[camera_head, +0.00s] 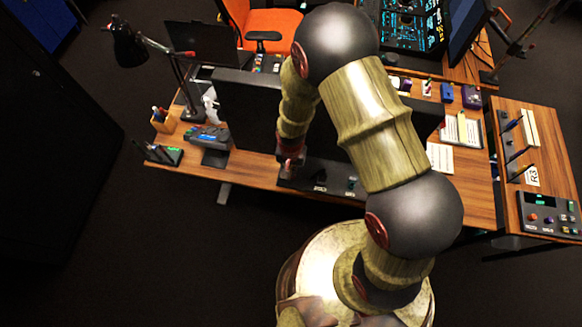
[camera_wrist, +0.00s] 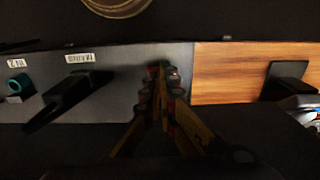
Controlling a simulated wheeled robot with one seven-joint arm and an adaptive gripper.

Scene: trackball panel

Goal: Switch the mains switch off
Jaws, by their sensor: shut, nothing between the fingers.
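A grey control panel (camera_wrist: 120,60) runs along the wooden desk edge in the wrist view; it also shows in the head view (camera_head: 330,178). My gripper (camera_wrist: 162,75) is shut and empty, its fingertips over the right end of the panel. A small pale, reddish part (camera_wrist: 174,73) shows beside the fingertips, partly hidden; I cannot tell if it is the mains switch. To the left are a black lever-like part (camera_wrist: 70,95) under a white label (camera_wrist: 80,58) and a green knob (camera_wrist: 17,85). The labels are too small to read. In the head view, my gripper (camera_head: 289,162) is at the panel's left end.
A large dark monitor (camera_head: 245,105) stands behind the panel. A lamp (camera_head: 130,45), a pen holder (camera_head: 163,120) and a blue-grey device (camera_head: 208,137) are on the left. A side table with a button box (camera_head: 548,213) stands at the right. Bare wood (camera_wrist: 230,75) lies beside the panel.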

